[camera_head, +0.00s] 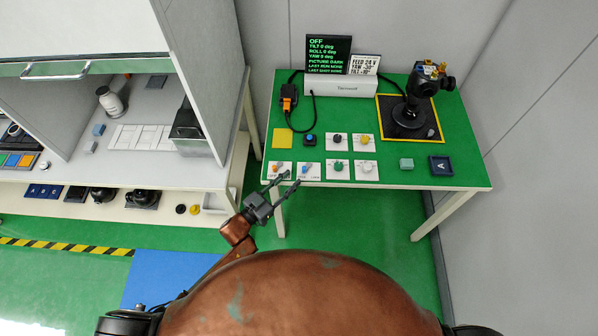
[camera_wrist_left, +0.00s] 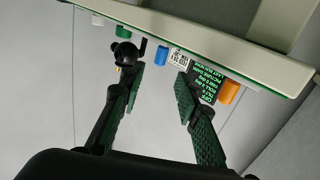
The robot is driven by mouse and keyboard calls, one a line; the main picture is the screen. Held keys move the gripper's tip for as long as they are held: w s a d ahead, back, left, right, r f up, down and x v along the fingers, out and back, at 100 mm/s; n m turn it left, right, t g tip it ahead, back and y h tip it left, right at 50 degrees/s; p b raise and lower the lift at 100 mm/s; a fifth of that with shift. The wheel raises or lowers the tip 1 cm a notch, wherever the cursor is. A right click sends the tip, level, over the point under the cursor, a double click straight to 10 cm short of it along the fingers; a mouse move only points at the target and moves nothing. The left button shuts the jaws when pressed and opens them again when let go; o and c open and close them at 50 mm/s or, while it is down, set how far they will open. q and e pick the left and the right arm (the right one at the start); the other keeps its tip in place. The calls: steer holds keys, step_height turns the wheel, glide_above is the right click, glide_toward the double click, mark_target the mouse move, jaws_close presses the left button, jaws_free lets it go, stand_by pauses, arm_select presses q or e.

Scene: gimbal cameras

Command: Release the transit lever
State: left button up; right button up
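Two small lever switches sit on white plates at the front left edge of the green table, one orange (camera_head: 276,168) and one blue (camera_head: 307,168). Their labels are too small to read, so I cannot tell which is the transit lever. My left gripper (camera_head: 290,181) is at the table's front edge, close in front of these plates. Its fingers are apart with nothing between them. In the left wrist view the open gripper (camera_wrist_left: 160,80) faces the table edge, with the blue lever (camera_wrist_left: 161,55) beyond the gap and the orange lever (camera_wrist_left: 228,92) to the right. My right gripper is out of view.
Green and white knobs (camera_head: 339,166) stand right of the levers. A black gimbal camera (camera_head: 411,110) stands at the right on a yellow-edged mat. A display (camera_head: 328,54) at the back reads OFF. A grey cabinet and shelf (camera_head: 208,172) stand to the left.

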arm_select(q)
steer(key=v, duration=0.4)
stand_by(0.5)
